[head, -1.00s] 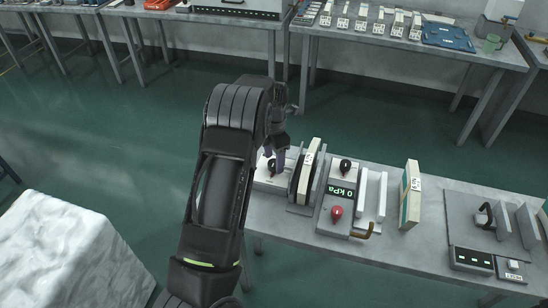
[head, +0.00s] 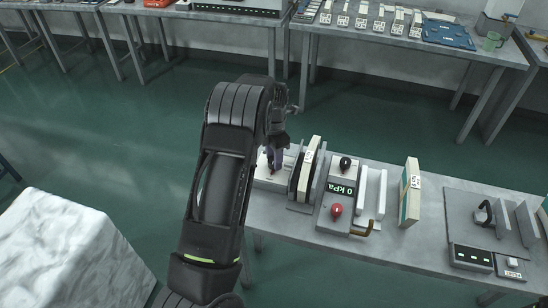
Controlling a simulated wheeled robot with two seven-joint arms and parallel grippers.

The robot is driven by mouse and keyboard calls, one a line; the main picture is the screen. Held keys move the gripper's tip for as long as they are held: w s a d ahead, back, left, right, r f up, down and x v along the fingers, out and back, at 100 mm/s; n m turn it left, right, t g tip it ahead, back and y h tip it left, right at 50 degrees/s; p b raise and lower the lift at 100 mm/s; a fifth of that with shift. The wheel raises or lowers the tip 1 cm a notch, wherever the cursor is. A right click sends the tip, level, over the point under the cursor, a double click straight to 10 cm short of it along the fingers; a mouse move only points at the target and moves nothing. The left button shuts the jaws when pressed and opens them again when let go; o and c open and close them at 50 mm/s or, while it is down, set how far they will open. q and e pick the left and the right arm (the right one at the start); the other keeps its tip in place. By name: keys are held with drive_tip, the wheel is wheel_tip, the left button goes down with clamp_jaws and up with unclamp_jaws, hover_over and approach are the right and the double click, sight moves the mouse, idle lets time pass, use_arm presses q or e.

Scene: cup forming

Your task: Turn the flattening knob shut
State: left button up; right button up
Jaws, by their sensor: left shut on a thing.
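The knob (head: 271,171) is small and dark and sits on a pale box at the left end of the grey bench. The fingers of my left gripper (head: 275,158) come down over it and are shut on it, hiding most of it. The knob's exact angle cannot be told. Just right of the box, a cream block with a dark face (head: 308,170) stands upright between grey plates. My right gripper is not in view.
A panel reading 0 kPa (head: 343,190) stands to the right, with a black knob (head: 345,163) and a red knob (head: 336,210). Further right are white upright plates (head: 372,192), a cream block (head: 409,194) and a button box (head: 471,257).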

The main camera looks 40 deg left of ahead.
use_arm(q)
clamp_jaws()
